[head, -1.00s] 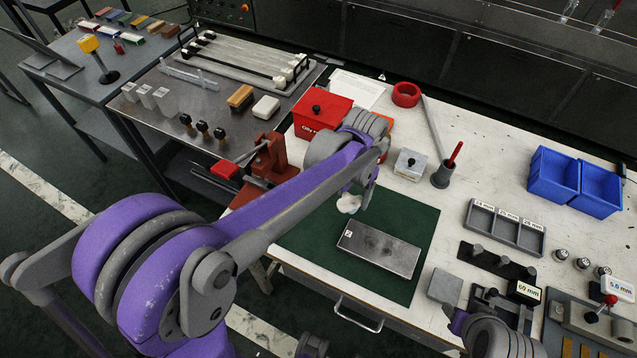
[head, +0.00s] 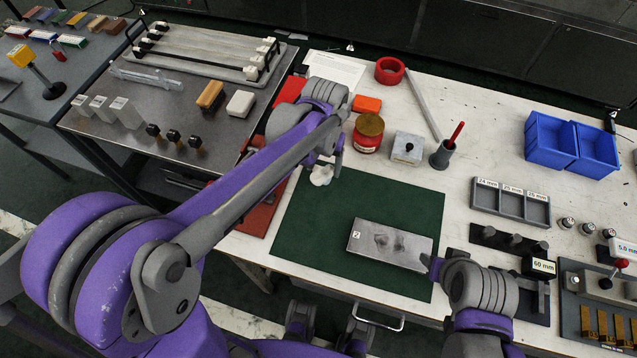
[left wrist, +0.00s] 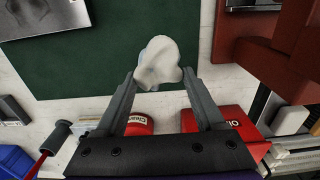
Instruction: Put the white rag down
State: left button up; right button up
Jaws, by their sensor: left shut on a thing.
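The white rag (head: 321,175) is a small crumpled bundle near the far left corner of the green mat (head: 310,225). My left gripper (head: 330,165) is shut on it. In the left wrist view the rag (left wrist: 158,62) bulges out between the two fingertips (left wrist: 160,85), with the green mat (left wrist: 90,65) behind it. I cannot tell whether the rag touches the mat. My right gripper (head: 431,268) is at the right end of the grey metal plate (head: 375,257); its jaw opening is not clear.
Behind the mat stand a red can with a brown lid (head: 367,142), a grey block with a knob (head: 407,148) and a cup (head: 442,155) holding a red-handled tool. A red clamp-like fixture (head: 262,212) borders the mat's left side.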

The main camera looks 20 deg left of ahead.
aim_at(324, 175)
pick_arm(q)
notch_tip(324, 175, down, 4)
jog(key=shift+d+f, duration=0.1)
jog(key=shift+f, duration=0.05)
jog(key=shift+f+b, duration=0.35)
jog(key=shift+f, duration=1.65)
jog(key=shift+f, duration=0.1)
jog(key=o, duration=0.9)
jog(key=shift+f, duration=0.1)
jog(key=shift+c, duration=0.2)
jog(key=o, duration=0.4)
jog(key=shift+o, duration=0.2)
